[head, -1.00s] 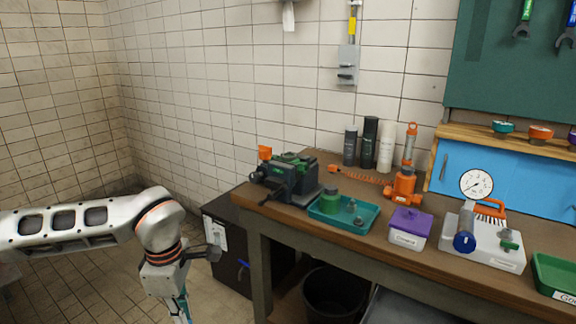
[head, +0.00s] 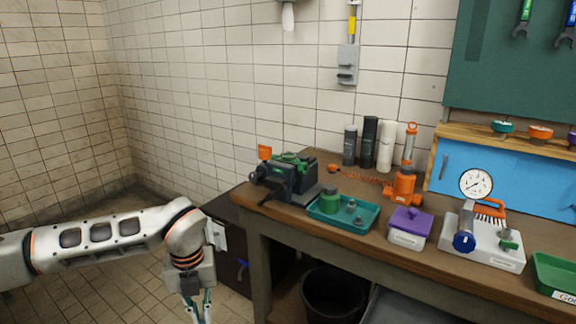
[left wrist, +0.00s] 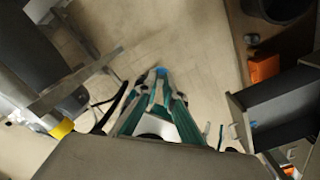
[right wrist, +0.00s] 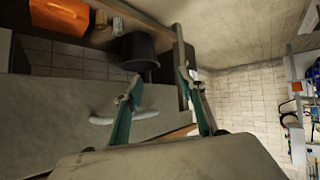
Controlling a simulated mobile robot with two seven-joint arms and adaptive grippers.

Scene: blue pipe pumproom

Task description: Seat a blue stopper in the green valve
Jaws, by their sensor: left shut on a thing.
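My left gripper (head: 202,312) points down over the floor, left of the bench, at the bottom of the head view. In the left wrist view its teal fingers (left wrist: 160,84) are closed together on a small blue stopper (left wrist: 161,70), mostly hidden by the fingertips. A green part (head: 293,160), which may be the green valve, sits on top of the dark vise (head: 290,182) at the bench's left end; its opening cannot be made out. My right gripper (right wrist: 158,86) is open and empty in the right wrist view and is out of the head view.
The bench (head: 300,219) carries a teal tray (head: 343,219) with green and grey parts, an orange tool (head: 404,182), a purple-lidded box (head: 409,228) and a white gauge block (head: 486,251). A black bin (head: 333,295) stands below. The floor at left is clear.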

